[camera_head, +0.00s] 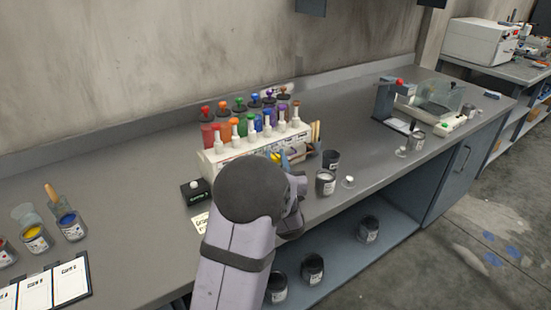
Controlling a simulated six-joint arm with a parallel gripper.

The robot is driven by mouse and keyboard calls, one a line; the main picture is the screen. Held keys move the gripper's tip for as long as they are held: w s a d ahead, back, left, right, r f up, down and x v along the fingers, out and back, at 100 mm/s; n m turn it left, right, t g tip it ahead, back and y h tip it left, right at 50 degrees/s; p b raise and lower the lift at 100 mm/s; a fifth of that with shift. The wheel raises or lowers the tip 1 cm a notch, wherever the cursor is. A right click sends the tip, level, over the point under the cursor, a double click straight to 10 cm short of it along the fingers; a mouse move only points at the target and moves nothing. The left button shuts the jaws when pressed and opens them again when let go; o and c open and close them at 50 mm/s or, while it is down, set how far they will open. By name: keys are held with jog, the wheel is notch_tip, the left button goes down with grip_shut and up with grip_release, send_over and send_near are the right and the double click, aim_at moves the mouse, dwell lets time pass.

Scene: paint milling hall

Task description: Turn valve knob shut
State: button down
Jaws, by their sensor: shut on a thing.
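A white paint dispenser (222,155) stands on the grey bench, with a row of coloured paint cylinders and white-topped plungers. Several black caps with coloured knobs (222,108) stand in a row behind it. My arm crosses from the bottom edge to the dispenser's front right. My gripper (288,160) is mostly hidden behind my own wrist, low at the dispenser's front. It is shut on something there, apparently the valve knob. The knob itself is hidden, so its turn cannot be seen.
A black box with a white button (196,191) sits left of the dispenser. An open paint can (325,182) and a dark can (331,160) stand to the right. The bench between right-hand cans and scale (398,124) is mostly free.

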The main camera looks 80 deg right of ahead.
jog(key=shift+f+m+g+b, duration=0.1)
jog(key=shift+m+g+b, duration=0.3)
jog(key=shift+g+b, duration=0.2)
jog(key=shift+w+m+g+h+b, duration=0.15)
jog(key=shift+m+g+h+b, duration=0.25)
jog(key=shift+m+g+b, duration=0.65)
jog(key=m+g+b, duration=0.1)
jog(key=g, duration=0.2)
jog(key=shift+m+g, duration=0.25)
jog(key=m+g, duration=0.1)
jog(key=g, duration=0.1)
jog(key=m+g, duration=0.1)
jog(key=g, duration=0.1)
jog(key=shift+r+m, duration=0.2)
jog(key=shift+m, duration=0.1)
jog(key=shift+m+g+y+p, duration=1.4)
jog(key=shift+m+g, duration=0.2)
jog(key=shift+g, duration=0.8)
jog(key=c, duration=1.5)
grip_release()
